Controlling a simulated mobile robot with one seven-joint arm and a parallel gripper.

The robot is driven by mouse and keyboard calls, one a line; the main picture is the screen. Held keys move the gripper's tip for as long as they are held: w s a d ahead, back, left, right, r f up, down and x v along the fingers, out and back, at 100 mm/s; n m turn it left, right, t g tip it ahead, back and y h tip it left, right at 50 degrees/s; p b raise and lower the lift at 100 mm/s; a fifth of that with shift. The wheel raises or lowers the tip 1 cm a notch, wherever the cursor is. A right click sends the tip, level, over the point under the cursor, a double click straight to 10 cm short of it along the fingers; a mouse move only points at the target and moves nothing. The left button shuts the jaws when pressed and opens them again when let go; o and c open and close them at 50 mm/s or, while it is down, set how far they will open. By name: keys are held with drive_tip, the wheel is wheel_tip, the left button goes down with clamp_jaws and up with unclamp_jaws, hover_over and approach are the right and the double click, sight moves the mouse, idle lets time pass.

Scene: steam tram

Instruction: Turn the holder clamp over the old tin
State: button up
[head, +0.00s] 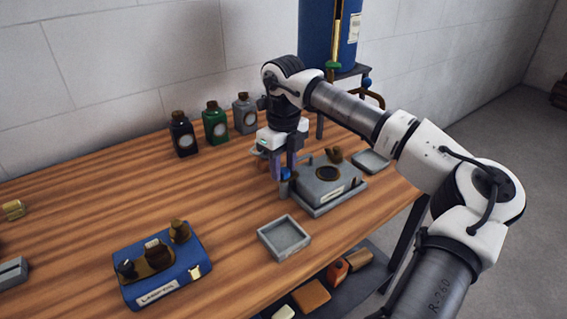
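A grey box (330,188) with a dark round opening on top and a label on its front sits on a grey base plate at the right of the table. It may be the old tin in its holder; I cannot tell for sure. A small post with a blue top (285,175) stands at its left corner and may be the clamp. My gripper (283,172) points down right at this post, its fingers apart around or just behind the blue top. Whether they touch it is unclear. A brown fitting (335,155) sits at the box's back edge.
A blue tin (190,245) with brown fittings and a label stands front left. An empty grey tray (284,237) lies in front of the box, another (371,161) behind it. Black (182,135), green (215,124) and grey (244,114) bottles line the wall. The table's middle left is clear.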

sight(284, 170)
drive_tip(key=shift+c, duration=0.3)
drive_tip(key=c, duration=0.6)
drive_tip(key=shift+n, duration=0.5)
drive_tip(key=shift+c, duration=0.2)
drive_tip(key=o, duration=0.7)
drive_tip(key=shift+r, duration=0.1)
wheel_tip(284, 170, up, 14)
drive_tip(key=b, duration=0.1)
